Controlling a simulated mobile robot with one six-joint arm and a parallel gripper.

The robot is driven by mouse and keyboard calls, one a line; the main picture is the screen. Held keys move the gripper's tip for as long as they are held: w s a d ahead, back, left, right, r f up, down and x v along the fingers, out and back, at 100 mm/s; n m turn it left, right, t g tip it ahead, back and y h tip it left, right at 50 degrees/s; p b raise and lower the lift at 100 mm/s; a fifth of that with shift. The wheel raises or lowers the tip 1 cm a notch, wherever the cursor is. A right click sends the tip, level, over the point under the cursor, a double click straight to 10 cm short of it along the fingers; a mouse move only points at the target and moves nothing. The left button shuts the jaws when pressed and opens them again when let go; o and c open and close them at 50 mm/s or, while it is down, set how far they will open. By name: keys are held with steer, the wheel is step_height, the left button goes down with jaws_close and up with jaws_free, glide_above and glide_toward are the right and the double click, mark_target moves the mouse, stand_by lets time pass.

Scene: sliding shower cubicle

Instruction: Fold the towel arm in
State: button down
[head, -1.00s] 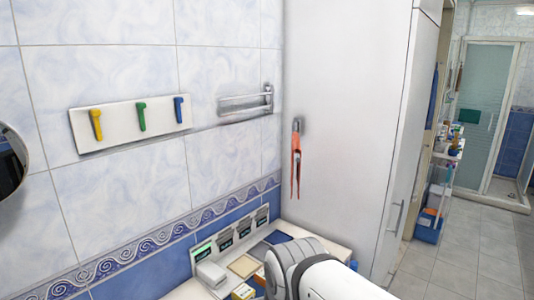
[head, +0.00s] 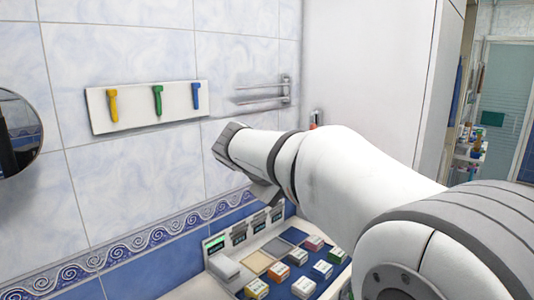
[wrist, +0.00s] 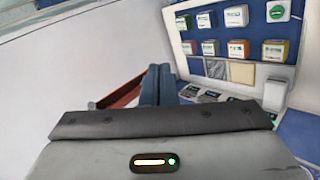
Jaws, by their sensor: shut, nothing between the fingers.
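The towel arm (head: 262,92) is a pair of thin grey bars on an upright wall mount. It is on the tiled wall in the head view, near the corner by the white cabinet. Its bars reach left from the mount. How far they stand off the wall is hard to tell. My gripper (wrist: 159,84) shows in the wrist view as two blue-grey fingers close together, shut and empty. In the head view my own arm largely hides it, below the towel arm. I see no contact with the towel arm.
A plate with coloured pegs (head: 150,106) is on the wall left of the towel arm. A counter below holds a tray of small boxes (head: 303,287). A white cabinet (head: 365,60) closes the right side.

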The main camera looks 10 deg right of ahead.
steer(key=w+a+r+t+h+b, duration=0.1)
steer(key=w+a+r+h, duration=0.2)
steer(key=w, duration=0.4)
steer(key=w+a+r+t+h+b, duration=0.1)
steer(key=w+a+r+h+b, duration=0.15)
steer(key=w+r, duration=0.35)
steer(key=s+d+p+x, duration=0.1)
steer(key=s+p+x, duration=0.1)
steer(key=x, duration=1.1)
steer(key=shift+s+d+t+h+p, duration=0.25)
steer(key=shift+t+h+p, duration=0.1)
steer(key=shift+p, duration=0.45)
